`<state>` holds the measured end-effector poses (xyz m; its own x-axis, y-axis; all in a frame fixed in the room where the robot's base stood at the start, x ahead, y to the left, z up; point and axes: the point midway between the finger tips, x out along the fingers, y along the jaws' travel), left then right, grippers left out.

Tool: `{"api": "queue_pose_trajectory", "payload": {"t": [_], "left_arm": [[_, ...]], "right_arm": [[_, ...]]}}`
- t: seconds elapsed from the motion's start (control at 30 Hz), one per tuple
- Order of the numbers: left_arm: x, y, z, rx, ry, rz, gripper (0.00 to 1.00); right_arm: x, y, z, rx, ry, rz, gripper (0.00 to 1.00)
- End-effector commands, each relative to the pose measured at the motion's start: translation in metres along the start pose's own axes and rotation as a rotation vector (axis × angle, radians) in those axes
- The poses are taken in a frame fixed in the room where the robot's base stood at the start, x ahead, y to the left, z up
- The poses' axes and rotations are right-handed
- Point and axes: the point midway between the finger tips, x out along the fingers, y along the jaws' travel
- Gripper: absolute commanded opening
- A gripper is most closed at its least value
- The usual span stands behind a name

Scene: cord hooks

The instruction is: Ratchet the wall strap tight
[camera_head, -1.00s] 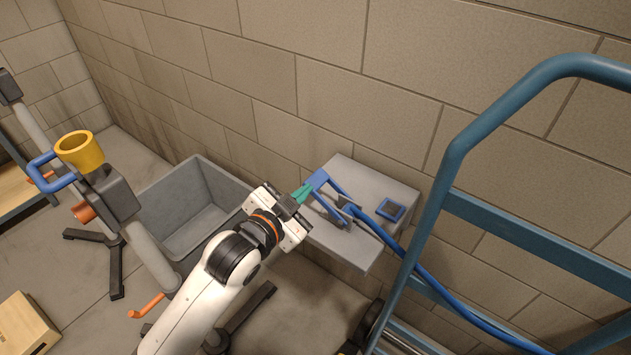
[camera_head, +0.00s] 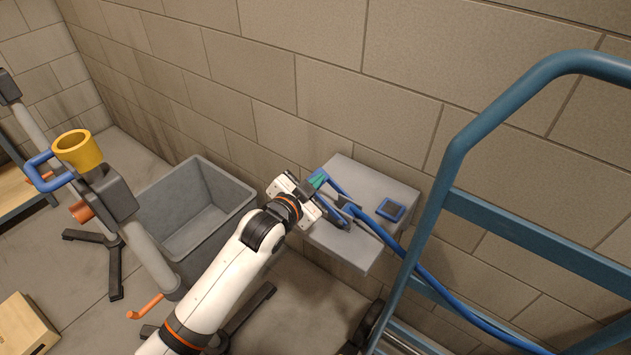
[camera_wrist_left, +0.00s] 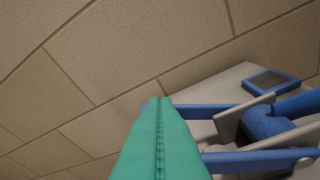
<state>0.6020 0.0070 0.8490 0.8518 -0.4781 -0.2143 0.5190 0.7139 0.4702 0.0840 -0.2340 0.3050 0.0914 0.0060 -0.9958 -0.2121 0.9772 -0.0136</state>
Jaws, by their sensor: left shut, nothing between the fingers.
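A ratchet with a blue handle frame and a grey body (camera_head: 347,207) sits on a grey wall shelf. A blue strap (camera_head: 428,274) runs from it down to the right, behind the hand truck. My left gripper (camera_head: 319,180), with green fingertips, is at the handle's upper left end and covers part of it. In the left wrist view the green fingers (camera_wrist_left: 160,135) are pressed together with nothing between them. The blue handle bars (camera_wrist_left: 262,156) lie just right of the fingers; I cannot tell whether they touch. My right gripper is not in view.
The grey shelf (camera_head: 350,252) also bears a small blue-rimmed square (camera_head: 391,210). A blue hand truck (camera_head: 447,180) stands close on the right. A grey bin (camera_head: 168,243) is left of my arm. A stand with a yellow cup (camera_head: 78,151) is farther left.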

Motion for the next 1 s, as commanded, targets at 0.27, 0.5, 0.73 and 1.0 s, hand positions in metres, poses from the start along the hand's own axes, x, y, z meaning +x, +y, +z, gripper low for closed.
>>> {"api": "queue_pose_trajectory", "payload": {"t": [0.27,0.5,0.73,1.0], "left_arm": [[0.002,0.005,-0.007,-0.086,0.004,-0.023,0.0],[0.009,0.005,-0.036,-0.321,0.004,-0.081,0.0],[0.012,0.004,-0.049,-0.344,0.001,-0.085,0.0],[0.012,0.004,-0.048,-0.342,0.003,-0.086,0.0]], "right_arm": [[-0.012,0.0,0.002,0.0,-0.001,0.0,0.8],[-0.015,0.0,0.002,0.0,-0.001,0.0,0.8],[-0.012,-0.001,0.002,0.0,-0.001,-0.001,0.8],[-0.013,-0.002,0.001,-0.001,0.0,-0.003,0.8]]}}
